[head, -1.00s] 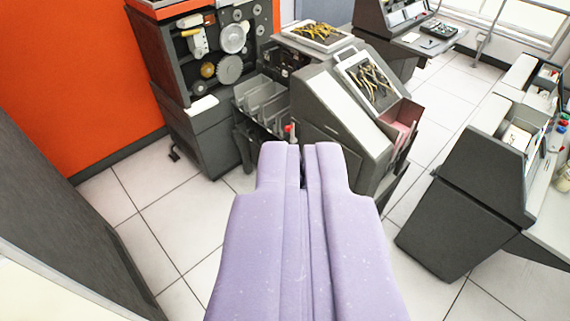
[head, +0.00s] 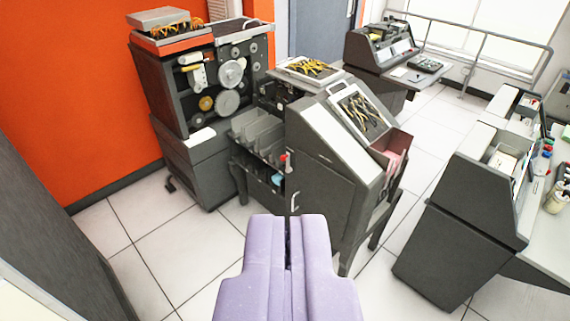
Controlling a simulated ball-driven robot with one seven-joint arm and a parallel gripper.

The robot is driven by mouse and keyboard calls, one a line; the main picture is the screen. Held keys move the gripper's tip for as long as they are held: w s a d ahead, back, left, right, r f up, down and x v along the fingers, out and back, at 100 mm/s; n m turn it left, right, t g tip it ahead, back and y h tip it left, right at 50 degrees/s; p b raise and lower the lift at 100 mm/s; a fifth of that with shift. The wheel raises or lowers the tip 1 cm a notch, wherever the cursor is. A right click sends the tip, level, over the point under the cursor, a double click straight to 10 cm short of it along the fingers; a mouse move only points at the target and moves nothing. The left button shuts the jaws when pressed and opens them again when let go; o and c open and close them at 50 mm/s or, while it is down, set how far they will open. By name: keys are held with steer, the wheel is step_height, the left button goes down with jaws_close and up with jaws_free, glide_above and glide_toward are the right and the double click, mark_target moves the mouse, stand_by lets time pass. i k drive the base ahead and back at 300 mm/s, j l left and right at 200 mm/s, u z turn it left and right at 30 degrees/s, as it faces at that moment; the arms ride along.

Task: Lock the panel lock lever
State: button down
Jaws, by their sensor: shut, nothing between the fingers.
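A small red-tipped lever (head: 286,157) shows on the left edge of the grey sloped-top machine (head: 330,140), next to its card pockets. I take it for the panel lock lever, but it is too small to tell its position clearly. A pale handle (head: 295,200) sits below it on the same machine. My gripper (head: 288,219), with two lilac fingers, is shut and empty. Its tips appear below the lever in the picture and apart from it, with the machine farther off.
A dark machine with gears (head: 215,90) stands at the left by the orange wall (head: 60,100). A grey desk unit (head: 450,220) stands at the right. Trays of yellow-handled tools (head: 308,68) lie on top of the middle machine. Tiled floor (head: 150,240) is clear between them.

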mark_target(287, 169)
steer(key=i+j, duration=0.2)
steer(key=i, duration=0.65)
steer(key=i+j+u, duration=0.1)
steer(key=i+j, duration=0.15)
steer(key=i, duration=0.6)
steer(key=i+j, duration=0.15)
steer(key=i, duration=0.7)
steer(key=i+j, duration=0.15)
steer(key=i, duration=0.7)
steer(key=j+u, duration=0.05)
